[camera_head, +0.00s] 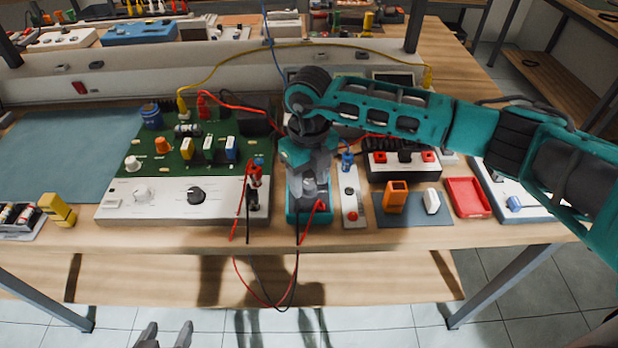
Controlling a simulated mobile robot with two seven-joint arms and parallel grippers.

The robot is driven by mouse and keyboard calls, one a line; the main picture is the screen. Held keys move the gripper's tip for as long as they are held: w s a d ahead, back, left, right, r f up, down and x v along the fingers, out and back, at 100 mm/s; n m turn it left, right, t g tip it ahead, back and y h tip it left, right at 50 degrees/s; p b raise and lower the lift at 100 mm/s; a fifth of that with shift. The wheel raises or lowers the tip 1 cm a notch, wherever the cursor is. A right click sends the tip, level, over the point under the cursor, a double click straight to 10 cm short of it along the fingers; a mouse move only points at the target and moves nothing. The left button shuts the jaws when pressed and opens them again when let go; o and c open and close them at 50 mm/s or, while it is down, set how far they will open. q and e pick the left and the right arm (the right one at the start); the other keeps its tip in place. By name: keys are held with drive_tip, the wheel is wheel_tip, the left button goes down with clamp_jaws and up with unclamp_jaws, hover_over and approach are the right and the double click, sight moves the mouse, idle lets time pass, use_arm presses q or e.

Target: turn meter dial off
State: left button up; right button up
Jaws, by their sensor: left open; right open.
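A teal handheld meter (292,215) lies near the front edge of the bench, with red and black leads at its lower end. My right gripper (309,190) comes down over the meter from above, with its fingers at or just above the dial area. The gripper covers most of the meter's face, so the dial and its setting are hidden, and I cannot tell whether the fingers touch it. The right gripper is open. My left gripper (167,333) is open and empty, low at the bottom edge of the view, in front of the bench.
Left of the meter is a green circuit board (215,155) above a white panel with a black knob (196,196). Right are a narrow switch strip (351,205), an orange block (395,197) and a red tray (467,197). Leads hang over the bench's front edge.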

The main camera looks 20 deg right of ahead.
drive_tip(key=shift+f, duration=0.4)
drive_tip(key=shift+c, duration=0.3)
clamp_jaws()
